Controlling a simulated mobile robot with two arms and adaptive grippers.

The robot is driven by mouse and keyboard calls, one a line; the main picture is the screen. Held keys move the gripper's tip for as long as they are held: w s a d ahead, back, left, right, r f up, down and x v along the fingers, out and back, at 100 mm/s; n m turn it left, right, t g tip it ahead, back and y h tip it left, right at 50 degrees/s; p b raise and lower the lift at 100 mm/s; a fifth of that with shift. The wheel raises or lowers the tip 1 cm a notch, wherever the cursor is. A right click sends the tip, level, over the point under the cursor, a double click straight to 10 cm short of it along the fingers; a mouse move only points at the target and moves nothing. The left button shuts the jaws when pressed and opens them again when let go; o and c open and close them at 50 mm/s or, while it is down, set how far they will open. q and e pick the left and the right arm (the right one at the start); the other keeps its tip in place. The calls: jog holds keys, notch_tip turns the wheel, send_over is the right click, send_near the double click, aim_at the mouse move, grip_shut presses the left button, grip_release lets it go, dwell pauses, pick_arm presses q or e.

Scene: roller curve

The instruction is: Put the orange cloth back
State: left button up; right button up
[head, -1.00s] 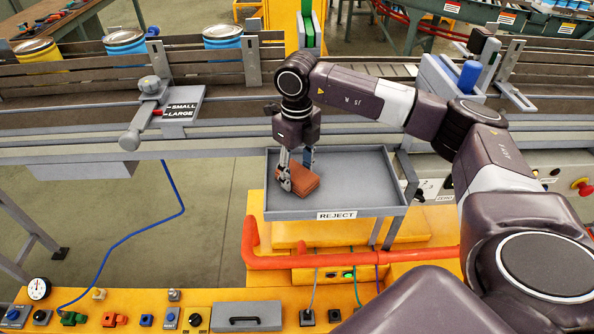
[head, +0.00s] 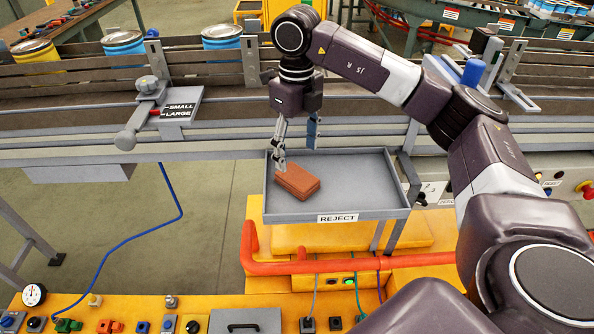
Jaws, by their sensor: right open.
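The orange cloth (head: 298,181) is a folded, brownish-orange stack. It lies in the left half of the grey REJECT tray (head: 360,205). My right gripper (head: 295,147) is open and empty, pointing down above the back of the cloth. One finger shows at the cloth's upper left and the other farther right, near the tray's back edge. The fingers look clear of the cloth, though the left fingertip overlaps its edge in the picture. My left gripper is not in view.
A conveyor with wooden side rails (head: 200,78) runs behind the tray and carries several tins. A SMALL/LARGE lever (head: 143,115) sits on its front edge. An orange pipe (head: 350,264) and a yellow control panel (head: 150,305) lie in front. The tray's right half is bare.

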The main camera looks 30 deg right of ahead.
jog(key=shift+r, duration=2.2)
jog(key=shift+f, duration=0.1)
